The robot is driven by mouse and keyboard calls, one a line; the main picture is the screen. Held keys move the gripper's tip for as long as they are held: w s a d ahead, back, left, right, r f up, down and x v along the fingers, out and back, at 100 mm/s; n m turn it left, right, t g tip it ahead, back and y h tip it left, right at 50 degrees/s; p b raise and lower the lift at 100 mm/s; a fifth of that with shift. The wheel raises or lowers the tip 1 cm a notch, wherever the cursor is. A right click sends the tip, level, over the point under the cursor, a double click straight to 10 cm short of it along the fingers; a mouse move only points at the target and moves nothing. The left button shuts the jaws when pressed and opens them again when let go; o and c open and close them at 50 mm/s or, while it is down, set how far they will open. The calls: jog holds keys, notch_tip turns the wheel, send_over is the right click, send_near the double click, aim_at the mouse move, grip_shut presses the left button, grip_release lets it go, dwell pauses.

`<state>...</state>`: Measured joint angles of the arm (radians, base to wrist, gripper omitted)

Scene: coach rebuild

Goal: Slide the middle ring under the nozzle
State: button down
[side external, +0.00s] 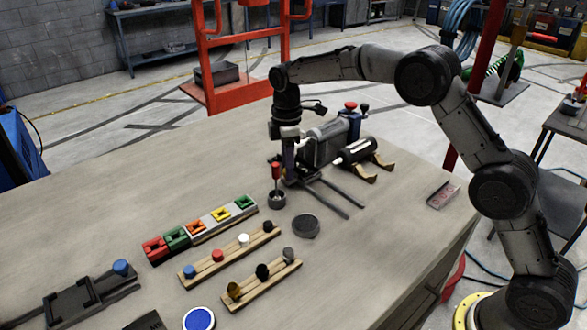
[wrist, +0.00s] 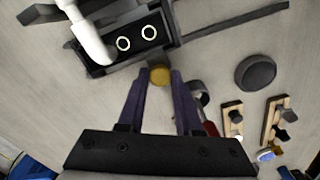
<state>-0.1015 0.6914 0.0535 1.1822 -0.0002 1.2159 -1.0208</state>
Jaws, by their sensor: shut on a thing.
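In the wrist view, my gripper (wrist: 160,82) has its fingers on either side of a round brass-coloured knob (wrist: 160,75) and is shut on it. The knob sits at the edge of a dark block (wrist: 152,55). Two pale rings show on this block: one nearer the left (wrist: 123,43) and one nearer the right (wrist: 149,32). A white tube, seemingly the nozzle (wrist: 90,38), reaches over the block's left part; any ring beneath it is hidden. In the side view, my gripper (side external: 288,172) is low beside the grey machine (side external: 322,142), and the knob and rings are hidden.
Dark rails (side external: 335,198) extend from the machine. A red-handled tool (side external: 276,172) stands in a small cup (side external: 277,200) close to my gripper. A dark disc (side external: 306,226), wooden peg racks (side external: 232,250) and coloured blocks (side external: 196,226) lie nearer the front.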

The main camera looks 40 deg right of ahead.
jog(key=shift+w+r, duration=0.1)
jog(key=shift+w, duration=0.3)
jog(key=c, duration=0.6)
grip_release()
notch_tip(320, 180, up, 14)
jog(key=shift+f, duration=0.1)
